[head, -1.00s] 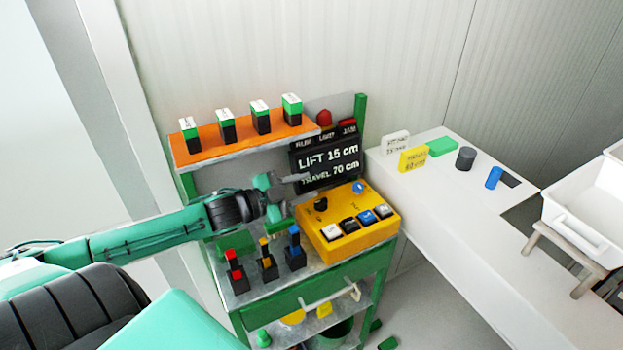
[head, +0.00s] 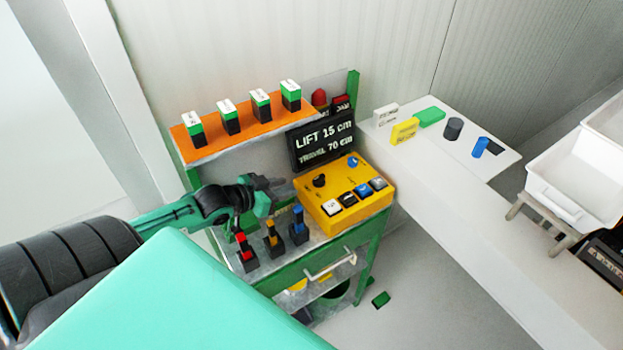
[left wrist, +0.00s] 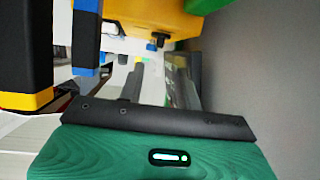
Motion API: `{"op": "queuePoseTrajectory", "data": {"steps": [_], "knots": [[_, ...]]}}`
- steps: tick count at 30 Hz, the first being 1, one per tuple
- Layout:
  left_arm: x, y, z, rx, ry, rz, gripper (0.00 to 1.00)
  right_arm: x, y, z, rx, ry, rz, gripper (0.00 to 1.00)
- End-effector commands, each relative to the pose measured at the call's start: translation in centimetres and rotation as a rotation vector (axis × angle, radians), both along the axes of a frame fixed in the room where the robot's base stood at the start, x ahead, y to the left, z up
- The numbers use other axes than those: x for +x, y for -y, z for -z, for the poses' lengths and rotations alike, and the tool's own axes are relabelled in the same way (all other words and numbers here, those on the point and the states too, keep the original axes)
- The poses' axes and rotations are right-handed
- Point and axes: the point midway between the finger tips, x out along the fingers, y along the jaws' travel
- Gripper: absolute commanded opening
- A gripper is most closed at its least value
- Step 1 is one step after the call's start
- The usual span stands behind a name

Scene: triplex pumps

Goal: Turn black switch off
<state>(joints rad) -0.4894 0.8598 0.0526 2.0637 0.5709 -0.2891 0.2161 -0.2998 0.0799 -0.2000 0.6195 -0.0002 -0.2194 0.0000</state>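The yellow control box (head: 345,210) sits on the green bench. It carries a black knob (head: 319,181) at its back left, a black button (head: 347,199) in its front row, and a blue knob (head: 353,161). I cannot tell which black control is the switch, or its on/off state. My left gripper (head: 276,184) is left of the box, apart from the black knob, its fingers pointing towards it. In the left wrist view the fingers (left wrist: 157,85) are apart with nothing between them, and the box's yellow side (left wrist: 130,15) and a black knob (left wrist: 158,40) show above. My right gripper is not in view.
Red (head: 243,246), yellow (head: 272,238) and blue (head: 298,224) levers stand below my left gripper. An orange shelf (head: 240,133) with several green-black blocks is behind. A dark sign (head: 325,145) stands behind the box. A white table (head: 440,190) is at right.

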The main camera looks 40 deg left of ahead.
Motion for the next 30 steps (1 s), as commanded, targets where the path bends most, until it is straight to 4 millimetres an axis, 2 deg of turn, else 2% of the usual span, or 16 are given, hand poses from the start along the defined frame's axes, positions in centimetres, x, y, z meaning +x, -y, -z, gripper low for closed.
{"op": "queuePoseTrajectory", "data": {"steps": [21, 30], "knots": [[7.5, 2.1, 3.0, -0.001, 0.001, 0.0, 0.35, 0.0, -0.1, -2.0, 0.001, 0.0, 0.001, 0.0], [9.2, 2.6, 3.8, 0.0, 0.001, 0.001, 0.35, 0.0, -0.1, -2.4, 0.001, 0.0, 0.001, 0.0]]}}
